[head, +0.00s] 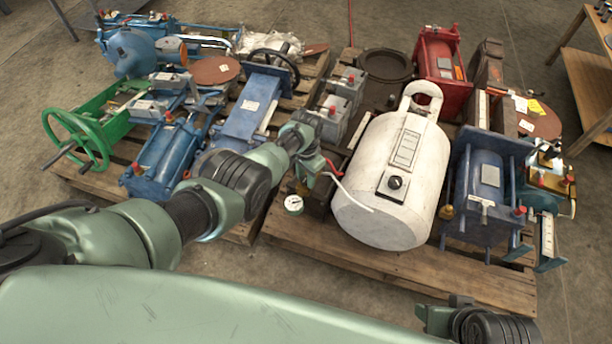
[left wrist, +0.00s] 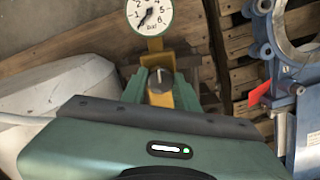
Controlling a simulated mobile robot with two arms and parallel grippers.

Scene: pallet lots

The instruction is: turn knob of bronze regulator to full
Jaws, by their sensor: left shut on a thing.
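The bronze regulator (left wrist: 156,47) shows in the left wrist view as a golden body below a round white gauge (left wrist: 150,16). The gauge needle points to the lower left, near the low numbers. In the head view the gauge (head: 293,204) shows below my left gripper (head: 318,172), whose wrist hides most of the regulator.
A white tank (head: 380,205) with a black dial stands just right of my left gripper. A blue machine (head: 487,190) and a red one (head: 441,70) stand beyond it. Blue and green equipment (head: 85,135) crowds the left pallet. Bare floor (head: 400,20) lies behind the pallets.

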